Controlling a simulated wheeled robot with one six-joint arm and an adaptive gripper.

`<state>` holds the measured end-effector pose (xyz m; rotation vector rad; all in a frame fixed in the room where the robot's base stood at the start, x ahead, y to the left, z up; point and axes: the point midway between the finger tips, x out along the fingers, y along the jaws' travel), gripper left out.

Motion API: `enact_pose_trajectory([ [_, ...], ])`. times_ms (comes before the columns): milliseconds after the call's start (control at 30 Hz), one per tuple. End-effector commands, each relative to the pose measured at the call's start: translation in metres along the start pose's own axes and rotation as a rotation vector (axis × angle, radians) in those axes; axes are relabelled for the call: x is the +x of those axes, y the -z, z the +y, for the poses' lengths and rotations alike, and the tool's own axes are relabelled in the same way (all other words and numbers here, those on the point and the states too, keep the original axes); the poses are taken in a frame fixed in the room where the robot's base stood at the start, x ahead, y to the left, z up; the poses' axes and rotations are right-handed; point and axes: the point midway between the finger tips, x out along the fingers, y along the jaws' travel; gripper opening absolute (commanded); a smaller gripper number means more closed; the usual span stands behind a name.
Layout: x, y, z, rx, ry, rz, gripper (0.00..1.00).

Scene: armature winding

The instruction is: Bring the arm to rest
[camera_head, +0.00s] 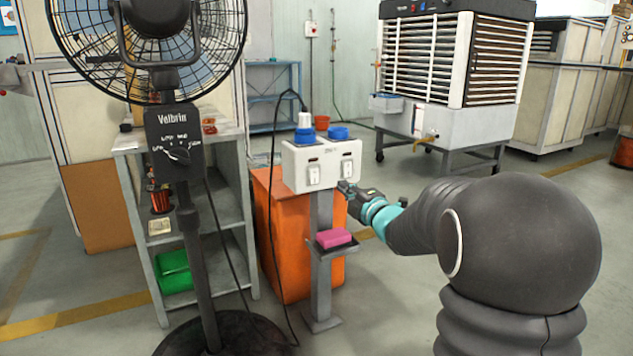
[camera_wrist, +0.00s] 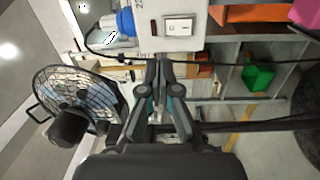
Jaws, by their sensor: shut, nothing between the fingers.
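My gripper (camera_head: 346,188) is in front of the right part of the white switch box, its tip overlapping the box's lower right edge in the head view. Whether it touches the box cannot be told. In the wrist view my gripper (camera_wrist: 160,68) has its fingers together and empty, pointing at the box. The white switch box (camera_head: 301,170) stands on a grey post and carries two rocker switches and blue sockets. It also shows at the top of the wrist view (camera_wrist: 205,42). My dark arm reaches in from the right.
A pink block (camera_head: 333,238) lies on a small shelf on the post. An orange bin (camera_head: 268,225) stands behind. A pedestal fan (camera_head: 175,140) and grey shelf unit (camera_head: 238,215) are left. An air cooler (camera_head: 465,60) stands behind. Open floor lies between the post and cooler.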

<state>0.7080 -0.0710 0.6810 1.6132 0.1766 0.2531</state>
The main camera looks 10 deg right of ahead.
Motion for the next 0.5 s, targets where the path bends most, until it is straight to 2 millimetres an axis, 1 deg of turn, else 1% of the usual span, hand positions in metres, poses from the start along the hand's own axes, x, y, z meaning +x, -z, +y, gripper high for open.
enact_pose_trajectory([
  [67, -0.001, -0.011, -0.013, 0.07, 0.056, -0.053, 0.0],
  [133, -0.005, -0.027, -0.033, 0.164, 0.126, -0.136, 0.0],
  [233, -0.023, -0.05, -0.074, 0.336, 0.248, -0.298, 0.0],
  [267, -0.031, -0.056, -0.084, 0.387, 0.28, -0.349, 0.0],
  [300, -0.043, -0.061, -0.095, 0.452, 0.318, -0.417, 0.0],
  [367, -0.064, -0.066, -0.106, 0.551, 0.366, -0.519, 0.0],
  [433, -0.089, -0.064, -0.114, 0.662, 0.416, -0.634, 0.0],
  [467, -0.101, -0.062, -0.117, 0.709, 0.436, -0.682, 0.0],
  [500, -0.117, -0.057, -0.119, 0.771, 0.461, -0.746, 0.0],
])
